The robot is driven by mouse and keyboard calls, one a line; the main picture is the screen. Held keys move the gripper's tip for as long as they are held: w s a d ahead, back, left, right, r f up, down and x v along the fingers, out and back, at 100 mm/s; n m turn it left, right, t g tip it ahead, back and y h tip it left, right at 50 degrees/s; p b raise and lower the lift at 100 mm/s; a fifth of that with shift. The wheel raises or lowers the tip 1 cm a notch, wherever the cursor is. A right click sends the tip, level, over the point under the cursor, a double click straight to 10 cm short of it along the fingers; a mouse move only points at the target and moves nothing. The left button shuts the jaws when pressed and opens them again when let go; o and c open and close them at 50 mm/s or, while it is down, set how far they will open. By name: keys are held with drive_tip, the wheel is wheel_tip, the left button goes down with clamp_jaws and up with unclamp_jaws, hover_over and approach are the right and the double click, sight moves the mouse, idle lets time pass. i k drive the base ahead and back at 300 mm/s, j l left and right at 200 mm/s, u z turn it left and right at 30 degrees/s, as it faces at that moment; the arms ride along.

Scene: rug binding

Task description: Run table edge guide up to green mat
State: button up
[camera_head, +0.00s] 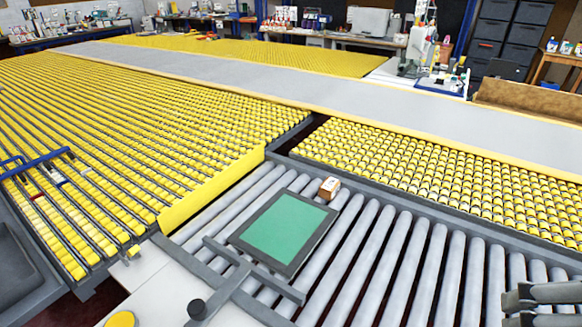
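The green mat (284,228) lies flat in a dark border on the grey rollers, left of centre. What looks like the table edge guide (255,272) is a dark grey T-shaped bar. Its crossbar runs along the mat's near-left side, with a narrow gap that seems to separate them. My gripper (509,311) shows partly at the lower right edge, well right of the guide and mat. Its two dark fingers look apart with nothing between them; the rest is out of frame.
A small brown box (330,187) sits at the mat's far corner. Bare grey rollers (400,255) lie between the mat and my gripper. Yellow roller beds (420,178) lie beyond and to the left. A blue-handled frame (35,163) stands at the left.

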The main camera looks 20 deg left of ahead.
sight(200, 313)
drive_tip(key=k+u, duration=0.1)
drive_tip(key=u, duration=0.25)
drive_tip(key=k+j+u, duration=0.1)
drive_tip(key=u, duration=0.25)
drive_tip(key=j+u, duration=0.15)
drive_tip(key=u, duration=0.2)
drive_tip(key=k, duration=0.05)
